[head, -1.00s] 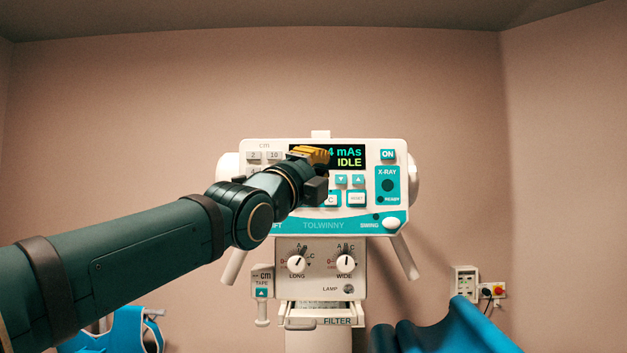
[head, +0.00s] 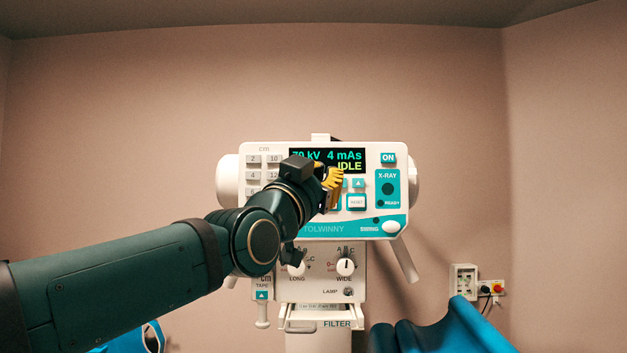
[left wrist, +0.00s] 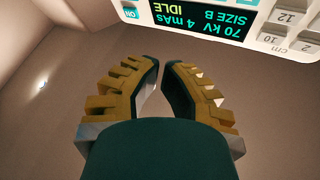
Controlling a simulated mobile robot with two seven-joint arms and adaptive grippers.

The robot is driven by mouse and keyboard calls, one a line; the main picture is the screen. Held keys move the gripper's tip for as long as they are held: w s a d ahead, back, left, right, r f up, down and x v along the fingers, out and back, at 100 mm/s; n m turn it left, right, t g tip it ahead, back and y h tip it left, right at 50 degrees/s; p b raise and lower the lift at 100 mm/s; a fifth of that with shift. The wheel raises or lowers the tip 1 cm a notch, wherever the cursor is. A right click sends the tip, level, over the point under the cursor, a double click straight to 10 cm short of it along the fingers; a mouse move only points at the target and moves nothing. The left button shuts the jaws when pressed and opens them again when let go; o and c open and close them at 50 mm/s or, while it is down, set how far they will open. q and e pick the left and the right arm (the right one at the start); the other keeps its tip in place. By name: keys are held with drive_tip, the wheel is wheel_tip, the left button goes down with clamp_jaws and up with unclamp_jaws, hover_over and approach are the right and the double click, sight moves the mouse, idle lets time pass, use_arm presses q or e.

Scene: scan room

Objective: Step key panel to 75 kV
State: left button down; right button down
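The white and teal key panel (head: 355,228) faces me in the middle of the head view. Its dark display (head: 345,157) is partly covered by my left gripper. In the left wrist view the display (left wrist: 200,20) appears upside down and reads 70 kV, 4 mAs, SIZE B, IDLE. My left gripper (head: 335,177) shows in front of the panel, below the display. Its yellow-ridged fingers (left wrist: 161,63) come together at the tips, holding nothing. A teal up-arrow key (head: 358,183) shows just right of the fingers. Keys behind the gripper are hidden; contact cannot be told. My right gripper is out of view.
The ON key (head: 388,158), X-RAY section (head: 388,188) and RESET key (head: 356,202) are on the panel's right. LONG and WIDE knobs (head: 345,267) sit below. A blue curved object (head: 445,330) is at lower right.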

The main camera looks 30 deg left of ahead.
use_arm(q)
drive_tip(key=shift+s+d+f+n, duration=0.1)
drive_tip(key=shift+n, duration=1)
drive_tip(key=w+a+p, duration=0.2)
drive_tip(key=w+a, duration=0.2)
drive_tip(key=w, duration=0.3)
drive_tip(key=shift+w+a, duration=0.25)
drive_tip(key=shift+a, duration=0.05)
drive_tip(key=shift+w+a, duration=0.1)
idle(0.9)
drive_tip(key=shift+w+a, duration=0.15)
drive_tip(key=shift+w, duration=0.15)
